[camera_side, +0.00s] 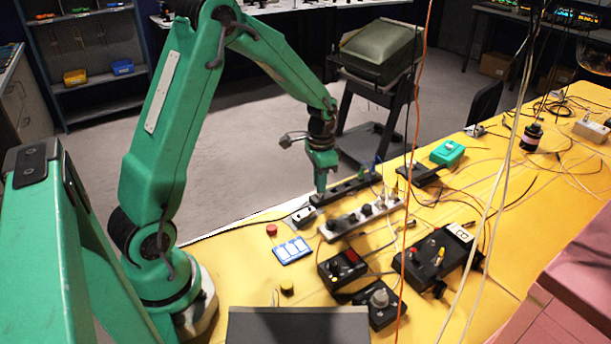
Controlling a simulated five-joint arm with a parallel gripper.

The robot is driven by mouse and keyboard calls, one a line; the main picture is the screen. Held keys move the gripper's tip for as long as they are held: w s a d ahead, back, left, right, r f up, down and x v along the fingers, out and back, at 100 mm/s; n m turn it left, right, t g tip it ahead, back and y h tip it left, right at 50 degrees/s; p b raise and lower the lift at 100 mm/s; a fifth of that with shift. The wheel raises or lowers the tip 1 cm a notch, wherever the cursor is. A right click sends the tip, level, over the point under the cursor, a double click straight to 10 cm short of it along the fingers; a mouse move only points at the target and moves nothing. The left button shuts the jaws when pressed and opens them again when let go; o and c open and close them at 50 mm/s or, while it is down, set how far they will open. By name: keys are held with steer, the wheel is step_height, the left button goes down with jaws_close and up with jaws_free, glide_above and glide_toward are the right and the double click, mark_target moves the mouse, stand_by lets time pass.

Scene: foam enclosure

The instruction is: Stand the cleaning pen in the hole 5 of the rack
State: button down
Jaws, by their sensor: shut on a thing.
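My gripper (320,191) points down at the left end of a long dark strip (345,190) near the table's far edge. This strip looks like the rack, with a thin green thing (361,173) and a thin blue thing (374,163) upright at its right part. Its holes are too small to count. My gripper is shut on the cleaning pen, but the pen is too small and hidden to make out. I cannot tell whether its tip is above the rack or in a hole.
A pale strip with dark knobs (346,222) lies in front of the dark strip. A small light box (303,214), red button (272,230), blue panel (292,251) and black control boxes (432,259) are nearby. Cables hang across the right side of the yellow table (500,270).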

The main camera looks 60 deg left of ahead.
steer(key=shift+f, duration=0.3)
steer(key=c, duration=1.3)
jaws_free()
step_height(320, 180, up, 7)
steer(key=shift+r, duration=0.4)
